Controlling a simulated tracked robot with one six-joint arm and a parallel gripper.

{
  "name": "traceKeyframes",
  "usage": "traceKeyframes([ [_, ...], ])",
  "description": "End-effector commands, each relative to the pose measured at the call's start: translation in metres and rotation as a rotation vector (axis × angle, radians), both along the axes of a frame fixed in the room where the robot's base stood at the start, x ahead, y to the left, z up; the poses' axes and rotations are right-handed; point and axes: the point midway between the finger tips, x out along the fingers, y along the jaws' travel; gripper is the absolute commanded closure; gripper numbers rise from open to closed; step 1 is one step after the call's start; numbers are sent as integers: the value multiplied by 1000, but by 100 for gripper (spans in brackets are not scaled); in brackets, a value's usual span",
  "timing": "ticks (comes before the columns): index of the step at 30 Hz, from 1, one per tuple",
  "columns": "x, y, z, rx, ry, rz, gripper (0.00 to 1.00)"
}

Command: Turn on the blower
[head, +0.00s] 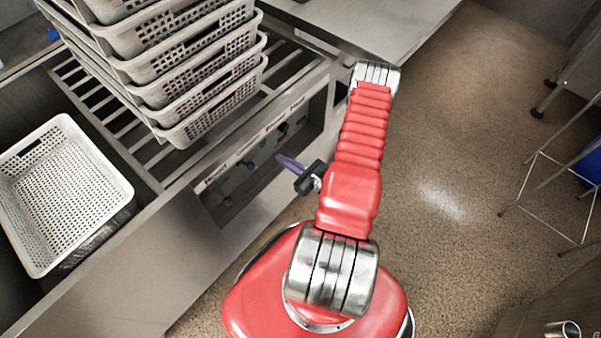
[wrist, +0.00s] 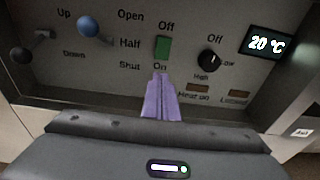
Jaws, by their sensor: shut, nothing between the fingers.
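The control panel (wrist: 130,60) fills the wrist view and shows on the machine's front in the head view (head: 265,150). A green switch (wrist: 162,47) sits between the words Off, above, and On, below. To its right is a black knob (wrist: 209,60) marked Off, Low, High. I cannot read a label naming the blower. My gripper (wrist: 161,77) is shut and empty, its purple fingertips just below the green switch, over the word On. I cannot tell whether they touch the panel. In the head view my gripper (head: 280,158) points at the panel from the right.
A blue-ball lever (wrist: 88,27) marked Open, Half, Shut and a grey-knob lever (wrist: 42,37) marked Up, Down lie left of the switch. A display (wrist: 268,43) reads 20 °C.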

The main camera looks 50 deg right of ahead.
Motion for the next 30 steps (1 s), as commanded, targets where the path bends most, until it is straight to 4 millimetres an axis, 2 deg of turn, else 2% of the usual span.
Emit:
traceKeyframes([
  [9, -36, -2, -5, 1, 1, -2, 100],
  [18, -63, -3, -8, 0, 1, -1, 100],
  [30, -69, -2, -9, -1, 0, 3, 100],
])
